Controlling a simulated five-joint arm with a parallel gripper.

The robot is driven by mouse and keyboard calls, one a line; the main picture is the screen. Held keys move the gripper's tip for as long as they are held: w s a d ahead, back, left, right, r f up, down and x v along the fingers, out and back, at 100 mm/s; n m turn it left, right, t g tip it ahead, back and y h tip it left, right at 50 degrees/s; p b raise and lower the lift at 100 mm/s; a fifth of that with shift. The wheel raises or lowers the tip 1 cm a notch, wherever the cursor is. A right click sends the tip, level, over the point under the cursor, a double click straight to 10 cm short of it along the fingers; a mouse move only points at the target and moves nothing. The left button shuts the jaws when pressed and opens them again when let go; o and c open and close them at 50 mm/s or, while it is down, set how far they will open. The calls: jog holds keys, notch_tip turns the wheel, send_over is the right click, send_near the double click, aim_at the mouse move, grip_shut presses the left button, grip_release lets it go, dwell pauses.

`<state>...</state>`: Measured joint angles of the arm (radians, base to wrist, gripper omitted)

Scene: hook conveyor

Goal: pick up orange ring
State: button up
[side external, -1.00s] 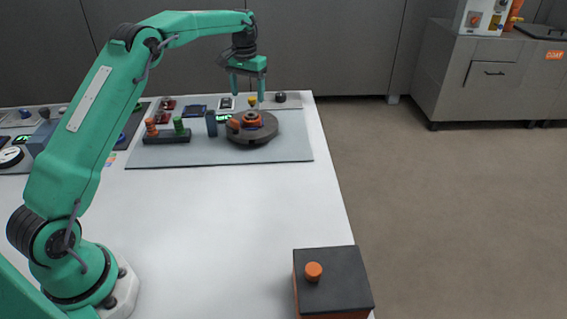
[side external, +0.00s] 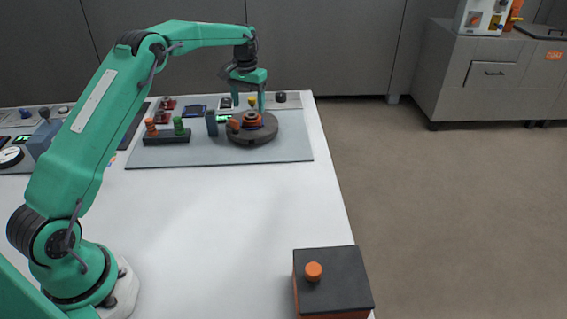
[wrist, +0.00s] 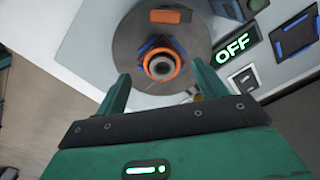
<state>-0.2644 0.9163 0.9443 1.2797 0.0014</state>
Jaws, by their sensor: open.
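The orange ring (wrist: 161,64) lies on a round dark turntable (wrist: 125,45), around a dark central post, with blue pieces showing at its edge. In the side external view the orange ring (side external: 251,118) shows small on top of the turntable (side external: 238,138). My gripper (side external: 249,108) hangs over the turntable with its fingers pointing down. In the wrist view my gripper (wrist: 160,92) is open and empty, with the ring ahead of and between its two fingers. The height gap between fingertips and ring is hard to judge.
An orange block (wrist: 171,16) also lies on the turntable. A panel reading OFF (wrist: 232,50) and a switch (wrist: 243,79) stand close to it.

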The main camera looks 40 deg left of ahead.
aim_at(249, 114)
jog(key=shift+f, duration=2.3)
jog(key=c, duration=1.1)
